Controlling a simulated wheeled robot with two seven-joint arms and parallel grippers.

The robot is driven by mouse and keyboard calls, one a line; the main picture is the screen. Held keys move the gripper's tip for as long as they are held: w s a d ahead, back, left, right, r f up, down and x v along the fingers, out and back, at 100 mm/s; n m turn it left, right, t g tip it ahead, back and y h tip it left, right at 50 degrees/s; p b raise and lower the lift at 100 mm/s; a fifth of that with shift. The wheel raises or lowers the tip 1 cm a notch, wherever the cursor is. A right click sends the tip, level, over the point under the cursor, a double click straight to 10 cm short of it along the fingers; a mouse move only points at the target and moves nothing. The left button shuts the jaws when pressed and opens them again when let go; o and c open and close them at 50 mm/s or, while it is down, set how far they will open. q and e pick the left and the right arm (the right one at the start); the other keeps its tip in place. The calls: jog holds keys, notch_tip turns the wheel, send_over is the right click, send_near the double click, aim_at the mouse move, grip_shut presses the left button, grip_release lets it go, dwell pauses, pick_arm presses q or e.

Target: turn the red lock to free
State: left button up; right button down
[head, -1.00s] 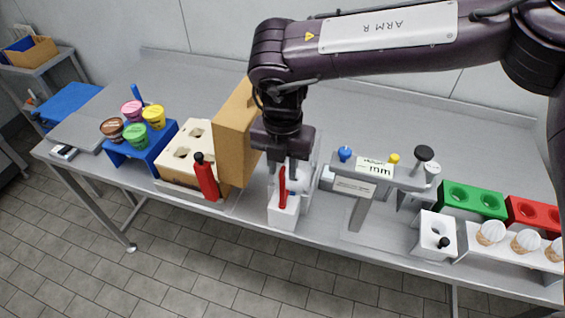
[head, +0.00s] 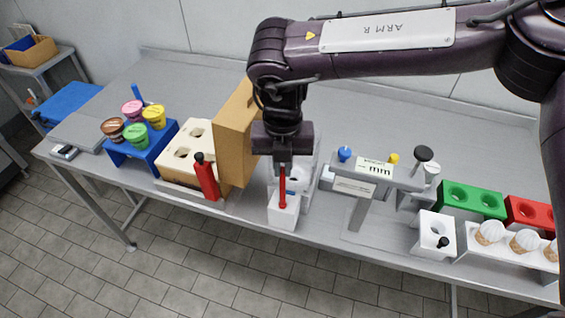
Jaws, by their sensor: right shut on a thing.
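A thin red bar, taken as the red lock (head: 282,188), stands upright at a white block (head: 284,215) near the table's front edge. My right gripper (head: 282,165) points down directly over it, and its fingers are shut on the upper part of the red bar. The fingers are small and dark here, and the exact contact is partly hidden. A white body with a round dark opening (head: 293,180) sits just behind the bar. My left gripper is not in view.
A tan upright panel (head: 236,132) and a red bottle-like piece with a black top (head: 207,178) stand close on the left. A grey labelled stand (head: 375,172) is close on the right. Colourful tubs in a blue rack (head: 140,150) are at far left. The table behind is clear.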

jog(key=n, duration=0.3)
jog(key=shift+n, duration=0.4)
jog(key=n, duration=0.3)
jog(key=shift+n+p, duration=0.3)
jog(key=n, duration=0.3)
jog(key=shift+w+r+n, duration=0.1)
jog(key=shift+n, duration=2)
jog(key=c, duration=1.5)
grip_release()
